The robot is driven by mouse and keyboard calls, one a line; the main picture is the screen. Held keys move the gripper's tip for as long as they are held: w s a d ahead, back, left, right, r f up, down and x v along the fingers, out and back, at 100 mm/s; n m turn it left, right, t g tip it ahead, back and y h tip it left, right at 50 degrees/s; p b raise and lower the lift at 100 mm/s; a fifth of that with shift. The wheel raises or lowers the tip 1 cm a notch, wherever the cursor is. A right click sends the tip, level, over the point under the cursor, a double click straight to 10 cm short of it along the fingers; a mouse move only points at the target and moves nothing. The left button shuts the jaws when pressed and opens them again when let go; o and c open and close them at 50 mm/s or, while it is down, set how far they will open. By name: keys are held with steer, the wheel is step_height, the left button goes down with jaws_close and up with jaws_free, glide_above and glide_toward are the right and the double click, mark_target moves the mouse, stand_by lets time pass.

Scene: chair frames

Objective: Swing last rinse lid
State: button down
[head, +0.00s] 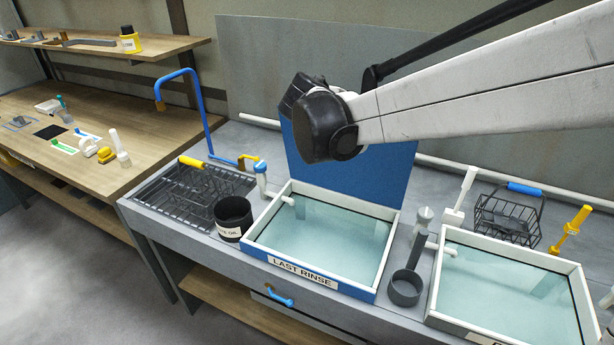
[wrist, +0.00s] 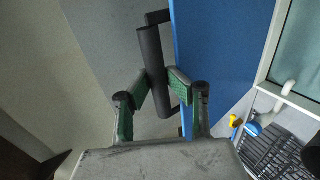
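The blue last rinse lid (head: 375,175) stands raised, nearly upright, along the back edge of the last rinse basin (head: 258,250). The basin lies open with pale water in it. In the wrist view the lid (wrist: 215,60) is a blue panel with a dark bar handle (wrist: 151,50) on it. My gripper (wrist: 157,77) has its green fingers on both sides of the bar, closed against it. In the head view my wrist covers the top of the lid, and the fingers are hidden.
A second water basin (head: 500,293) stands to the right, with a wire basket (head: 508,215) behind it. A dark ladle (head: 406,285) lies between the basins. A black pot (head: 232,218), a drain rack (head: 190,195) and a blue tap (head: 205,110) stand to the left.

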steer(key=s+a+f+b, duration=0.1)
steer(key=s+a+f, duration=0.1)
steer(key=s, duration=0.5)
steer(key=shift+s+a+f, duration=0.15)
steer(key=shift+a+f, duration=0.1)
steer(key=shift+a, duration=0.15)
stand_by(0.3)
steer(key=shift+b, duration=0.3)
